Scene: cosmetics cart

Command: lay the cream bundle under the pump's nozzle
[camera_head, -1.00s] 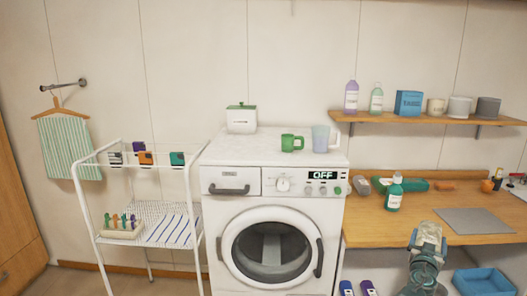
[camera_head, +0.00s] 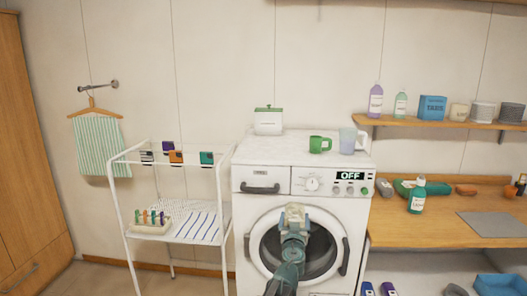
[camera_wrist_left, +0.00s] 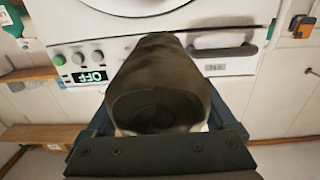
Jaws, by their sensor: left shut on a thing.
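My left gripper (camera_head: 293,222) is raised in front of the washing machine's door in the head view. It is shut on the cream bundle (camera_head: 295,211), a small pale roll at its tip. In the left wrist view the bundle (camera_wrist_left: 160,85) looks dark and shaded, a thick roll with its round end towards the camera, between the gripper's fingers. An amber bottle with a dark top (camera_head: 520,187), perhaps the pump, stands at the right edge on the wooden counter, partly cut off. Its nozzle is too small to make out. My right gripper is not in view.
The washing machine (camera_head: 330,150) holds a green mug (camera_head: 319,145) and a pale jug (camera_head: 350,141). The counter (camera_head: 400,232) carries a teal bottle (camera_head: 417,195) and a grey mat (camera_head: 492,224). A white rack (camera_head: 225,215) stands left.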

